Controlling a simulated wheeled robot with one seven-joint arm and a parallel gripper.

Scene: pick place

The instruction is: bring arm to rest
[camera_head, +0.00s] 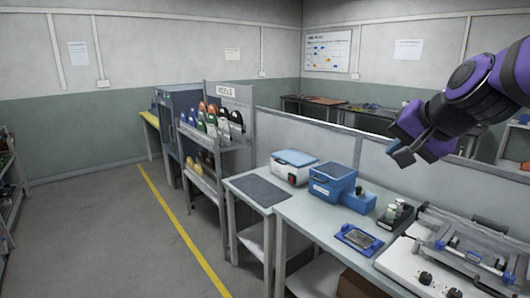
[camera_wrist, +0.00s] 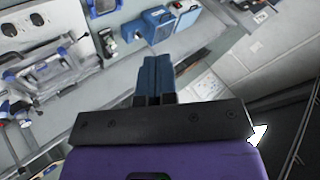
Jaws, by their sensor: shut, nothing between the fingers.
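My gripper (camera_head: 402,150) hangs at the end of my purple and black arm on the right side of the head view, in the air above the workbench. In the wrist view its fingers (camera_wrist: 154,78) are together and hold nothing. The gripper touches nothing that I can see. The bench and its items lie below and behind it in the wrist view.
The workbench (camera_head: 303,219) carries a blue bin (camera_head: 331,185), a white box with a blue lid (camera_head: 293,168), a blue-framed tray (camera_head: 359,238) and a metal fixture (camera_head: 470,254). A low partition (camera_head: 325,137) runs behind it. A reel shelf (camera_head: 203,150) stands left. The floor left is clear.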

